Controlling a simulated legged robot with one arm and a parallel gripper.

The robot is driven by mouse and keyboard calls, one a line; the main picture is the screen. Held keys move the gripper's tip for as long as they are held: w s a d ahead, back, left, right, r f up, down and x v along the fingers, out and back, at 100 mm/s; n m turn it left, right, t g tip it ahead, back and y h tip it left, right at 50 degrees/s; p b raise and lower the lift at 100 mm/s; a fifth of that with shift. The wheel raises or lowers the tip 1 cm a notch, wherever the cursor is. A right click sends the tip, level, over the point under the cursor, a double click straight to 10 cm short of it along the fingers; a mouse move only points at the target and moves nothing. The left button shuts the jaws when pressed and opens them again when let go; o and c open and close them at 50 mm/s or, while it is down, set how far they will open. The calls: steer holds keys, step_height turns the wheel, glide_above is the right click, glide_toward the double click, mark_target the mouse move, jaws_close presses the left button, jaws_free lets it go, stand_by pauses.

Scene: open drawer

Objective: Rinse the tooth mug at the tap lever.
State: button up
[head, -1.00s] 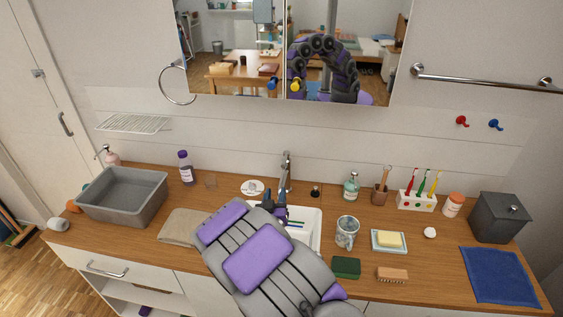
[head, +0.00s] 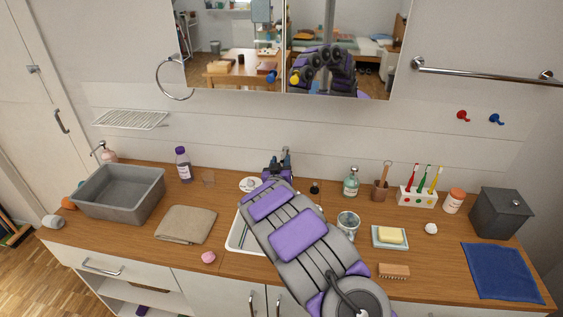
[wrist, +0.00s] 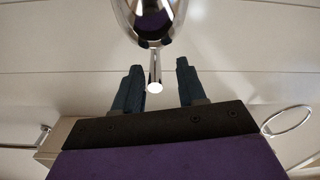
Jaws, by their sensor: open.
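The tooth mug (head: 348,223), pale with a dark pattern, stands upright on the counter right of the sink (head: 238,236), beside my arm. The chrome tap (head: 286,153) rises behind the sink, mostly hidden by my gripper (head: 279,168) in the head view. In the wrist view the shiny tap body (wrist: 150,18) is at the top, and its thin lever (wrist: 154,77) with a pale round end points down between my fingers. My gripper (wrist: 160,82) is open, its two dark fingers on either side of the lever, with visible gaps. I cannot tell about contact.
A soap dish (head: 389,238), a brush (head: 394,271) and a toothbrush holder (head: 417,197) stand right of the mug. A grey basin (head: 119,195) and folded towel (head: 186,225) lie left. The mirror (head: 348,45) hangs behind the tap.

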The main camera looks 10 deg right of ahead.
steer(key=shift+w+d, duration=0.55)
steer(key=shift+w, duration=0.3)
steer(key=shift+a, duration=0.15)
steer(key=c, duration=0.3)
jaws_close()
